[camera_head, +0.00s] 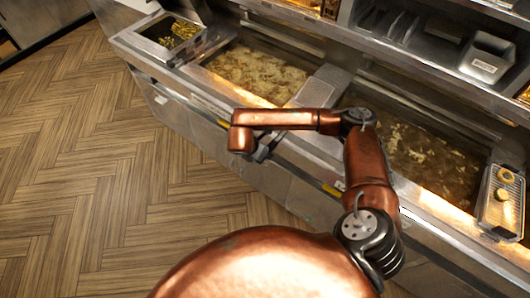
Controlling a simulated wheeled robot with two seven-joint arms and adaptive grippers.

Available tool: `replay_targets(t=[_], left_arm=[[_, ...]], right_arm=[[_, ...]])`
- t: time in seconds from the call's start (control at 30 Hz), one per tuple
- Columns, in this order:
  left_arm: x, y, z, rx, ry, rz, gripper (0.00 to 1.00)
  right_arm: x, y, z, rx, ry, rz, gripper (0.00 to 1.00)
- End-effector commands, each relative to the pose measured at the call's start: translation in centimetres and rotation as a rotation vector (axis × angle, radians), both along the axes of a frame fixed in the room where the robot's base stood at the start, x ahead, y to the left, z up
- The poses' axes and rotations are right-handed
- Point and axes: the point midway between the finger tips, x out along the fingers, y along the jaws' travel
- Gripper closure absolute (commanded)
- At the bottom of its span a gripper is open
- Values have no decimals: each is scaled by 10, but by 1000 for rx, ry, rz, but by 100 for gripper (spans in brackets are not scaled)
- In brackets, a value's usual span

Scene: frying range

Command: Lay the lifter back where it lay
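I cannot make out the lifter for certain in the head view. One copper arm of mine reaches from the lower right up over the front edge of the fryer (305,157), then bends to the left. It appears to be my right arm. Its wrist end hangs at the fryer's front edge, beside the left oil vat (255,75). A small dark part, perhaps the gripper, shows just right of the wrist; its fingers cannot be made out, nor whether they hold anything. My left gripper is not in view.
The right oil vat (420,150) holds pale frying pieces. A wire-racked tray (487,212) with a few fried pieces stands at its right end. A square bin (157,47) with yellow food is at the far left. A metal container (487,58) stands behind. Wood floor (90,170) on the left is clear.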

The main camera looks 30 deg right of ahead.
Motion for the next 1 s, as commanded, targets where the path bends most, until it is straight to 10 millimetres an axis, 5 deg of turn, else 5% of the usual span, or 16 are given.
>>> replay_targets(t=[0.4, 0.43, 0.5, 0.73, 1.0], left_arm=[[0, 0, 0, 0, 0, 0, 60], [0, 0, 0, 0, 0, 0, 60], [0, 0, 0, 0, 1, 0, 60], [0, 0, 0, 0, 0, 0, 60], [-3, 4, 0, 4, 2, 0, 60]], right_arm=[[1, 0, 1, -1, -2, 0, 100], [1, 0, 1, -1, -2, 0, 77], [1, 0, 1, -1, -2, 0, 72], [0, 0, 1, 0, -2, 0, 58], [0, 1, 1, 1, 0, 0, 58]])
